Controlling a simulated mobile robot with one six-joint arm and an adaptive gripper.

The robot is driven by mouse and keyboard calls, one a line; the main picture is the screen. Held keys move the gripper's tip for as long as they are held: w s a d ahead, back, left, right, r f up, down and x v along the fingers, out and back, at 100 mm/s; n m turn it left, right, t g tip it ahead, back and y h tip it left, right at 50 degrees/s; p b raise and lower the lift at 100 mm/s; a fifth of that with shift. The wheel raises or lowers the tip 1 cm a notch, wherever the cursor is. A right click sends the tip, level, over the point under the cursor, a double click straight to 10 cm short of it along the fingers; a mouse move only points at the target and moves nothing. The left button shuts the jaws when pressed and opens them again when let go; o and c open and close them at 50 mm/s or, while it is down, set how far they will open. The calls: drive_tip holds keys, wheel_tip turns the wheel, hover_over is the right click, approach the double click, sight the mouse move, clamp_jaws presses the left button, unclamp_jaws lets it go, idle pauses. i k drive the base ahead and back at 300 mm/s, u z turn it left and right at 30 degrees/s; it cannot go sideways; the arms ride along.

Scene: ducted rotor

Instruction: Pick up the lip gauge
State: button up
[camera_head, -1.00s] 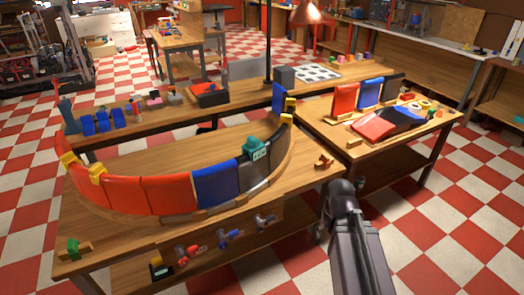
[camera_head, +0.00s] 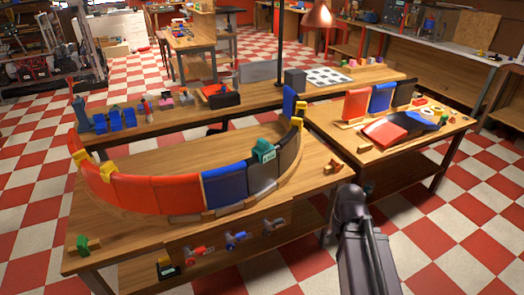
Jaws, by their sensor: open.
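The curved row has red panels (camera_head: 137,192), a blue panel (camera_head: 223,187) and dark panels, standing on the front wooden table (camera_head: 135,228). My dark arm shows at the lower right, in front of the table and well apart from the teal device. My gripper's fingers are not in view.
Yellow clamps (camera_head: 107,170) grip the panel row. A green piece on a wooden block (camera_head: 84,244) lies at the table's front left corner. Tools hang along the table's front. A side table (camera_head: 432,140) with more panels stands right. A long bench (camera_head: 180,122) runs behind.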

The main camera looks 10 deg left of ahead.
sight(266, 152)
drive_tip(key=u, duration=1.25)
drive_tip(key=i, duration=0.45)
drive_tip(key=z, duration=0.8)
